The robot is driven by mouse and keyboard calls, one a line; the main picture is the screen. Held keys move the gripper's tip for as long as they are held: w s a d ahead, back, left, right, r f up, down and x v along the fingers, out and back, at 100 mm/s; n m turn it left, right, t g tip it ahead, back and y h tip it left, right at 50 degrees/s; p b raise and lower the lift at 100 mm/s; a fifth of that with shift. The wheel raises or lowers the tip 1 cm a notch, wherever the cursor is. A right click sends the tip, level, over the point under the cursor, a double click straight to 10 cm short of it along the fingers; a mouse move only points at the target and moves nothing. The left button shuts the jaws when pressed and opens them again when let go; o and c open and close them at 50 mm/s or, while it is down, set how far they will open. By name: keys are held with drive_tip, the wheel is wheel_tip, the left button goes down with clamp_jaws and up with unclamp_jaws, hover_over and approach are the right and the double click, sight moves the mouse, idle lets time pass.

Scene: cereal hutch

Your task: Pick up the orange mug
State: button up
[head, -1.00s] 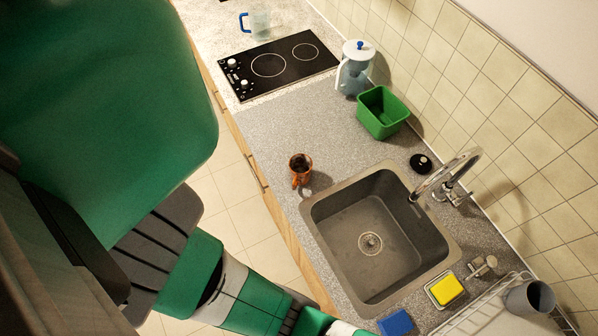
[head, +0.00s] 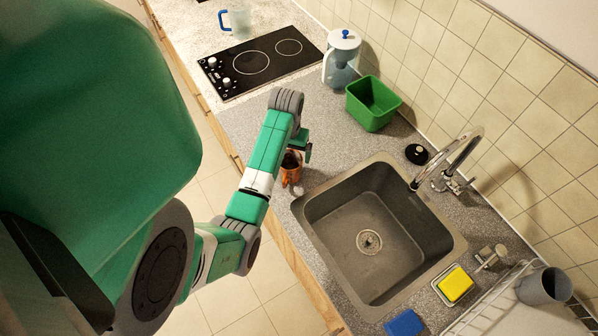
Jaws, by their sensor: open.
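The orange mug (head: 291,176) stands upright on the grey speckled counter, just left of the sink's upper-left corner. Its inside looks dark. My arm reaches over the counter from the lower left and covers part of the mug's left side. My gripper (head: 304,151) is at the mug's upper right, close to its rim. It is open and holds nothing. Its fingers are small and partly hidden, so I cannot tell whether they touch the mug or sit around it.
The sink (head: 372,230) with its tap (head: 455,160) lies to the right of the mug. A small pale object (head: 298,190) lies beside the mug. A green bin (head: 372,104), a water pitcher (head: 342,62) and a black cooktop (head: 258,62) stand farther back. A yellow sponge (head: 455,284) is at lower right.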

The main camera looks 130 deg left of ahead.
drive_tip(key=shift+f, duration=1.3)
hover_over(290, 168)
drive_tip(key=w+d, duration=0.2)
drive_tip(key=f, duration=0.4)
drive_tip(key=shift+s+d+f, duration=0.1)
drive_tip(key=shift+s+f, duration=0.1)
drive_tip(key=shift+f, duration=0.35)
drive_tip(key=c, duration=1.3)
